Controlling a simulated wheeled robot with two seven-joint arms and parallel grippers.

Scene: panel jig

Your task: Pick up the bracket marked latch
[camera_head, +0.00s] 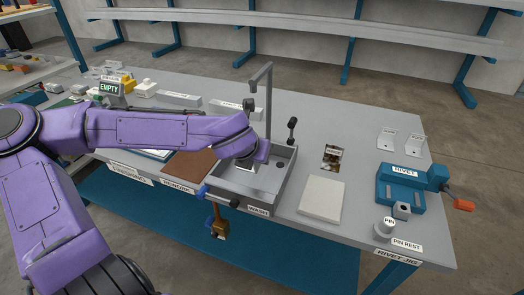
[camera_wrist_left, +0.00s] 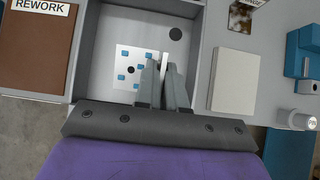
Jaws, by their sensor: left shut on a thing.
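My left gripper (camera_head: 252,160) reaches down into the grey basin labelled WASH (camera_head: 285,178). In the left wrist view its fingers (camera_wrist_left: 163,68) are shut on the thin upright edge of a pale metal bracket (camera_wrist_left: 130,67). The bracket's flat plate lies to the left of the fingers and shows a dark round hole and several blue patches. I cannot read a latch mark on it, and the fingers hide part of it. Whether it touches the basin floor I cannot tell. Two other pale brackets (camera_head: 388,138) (camera_head: 414,146) stand at the table's right back. My right gripper is not in view.
A tall grey tap (camera_head: 268,95) rises behind the basin. A brown REWORK mat (camera_head: 188,164) lies left of it and a pale square pad (camera_head: 321,198) right of it. The blue RIVET tool (camera_head: 403,185) and PIN holder (camera_head: 385,229) stand farther right.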

